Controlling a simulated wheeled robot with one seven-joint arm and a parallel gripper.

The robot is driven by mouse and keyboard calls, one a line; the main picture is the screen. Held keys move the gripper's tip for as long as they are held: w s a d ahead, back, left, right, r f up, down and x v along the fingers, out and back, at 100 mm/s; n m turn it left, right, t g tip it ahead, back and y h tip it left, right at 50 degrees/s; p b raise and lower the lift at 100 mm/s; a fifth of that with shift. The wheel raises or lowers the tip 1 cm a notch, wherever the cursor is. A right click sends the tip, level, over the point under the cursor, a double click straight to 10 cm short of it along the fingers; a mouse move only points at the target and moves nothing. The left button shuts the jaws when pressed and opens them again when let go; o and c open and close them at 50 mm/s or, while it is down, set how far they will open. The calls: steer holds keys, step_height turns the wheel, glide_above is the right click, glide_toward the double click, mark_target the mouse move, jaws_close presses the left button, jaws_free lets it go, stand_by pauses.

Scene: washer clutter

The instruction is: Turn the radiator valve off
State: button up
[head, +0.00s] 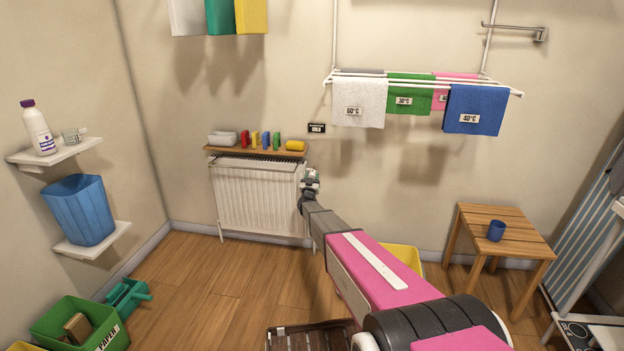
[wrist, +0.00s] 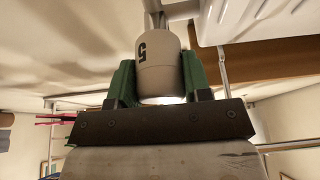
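The white radiator (head: 258,198) stands against the back wall. Its valve shows in the head view at the radiator's upper right end, mostly hidden by my gripper (head: 310,180). In the wrist view the valve knob (wrist: 160,72) is a pale cylinder with a dark 5 on its side. The green fingers of my gripper (wrist: 160,82) stand on both sides of the knob and appear to touch it. The knob's pointer mark cannot be made out. Part of the radiator (wrist: 245,18) shows at the wrist view's upper right.
A wooden shelf (head: 255,150) with several small coloured items runs just above the radiator. A small black sign (head: 317,128) is on the wall nearby. A drying rack (head: 425,84) with towels hangs to the right. A yellow container (head: 407,257) stands on the floor behind my arm.

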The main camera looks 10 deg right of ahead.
steer(key=shift+c, duration=0.6)
steer(key=shift+m, duration=0.4)
steer(key=m+h, duration=0.1)
steer(key=m, duration=0.1)
steer(key=m+g+h, duration=0.1)
steer(key=m, duration=0.2)
steer(key=shift+a+h, duration=0.1)
steer(key=shift+h, duration=0.3)
steer(key=m+g+h, duration=0.1)
steer(key=m, duration=0.3)
steer(key=m+g+h, duration=0.1)
steer(key=m+g, duration=0.1)
steer(key=m, duration=0.2)
steer(key=shift+m+g, duration=0.3)
steer(key=m+g, duration=0.1)
steer(key=m, duration=0.1)
steer(key=m+g, duration=0.1)
steer(key=m, duration=0.2)
steer(key=shift+h, duration=0.3)
steer(key=m+g+y, duration=0.1)
steer(key=m, duration=0.3)
steer(key=shift+r+m, duration=0.1)
steer(key=shift+m, duration=0.2)
steer(key=shift+g, duration=0.3)
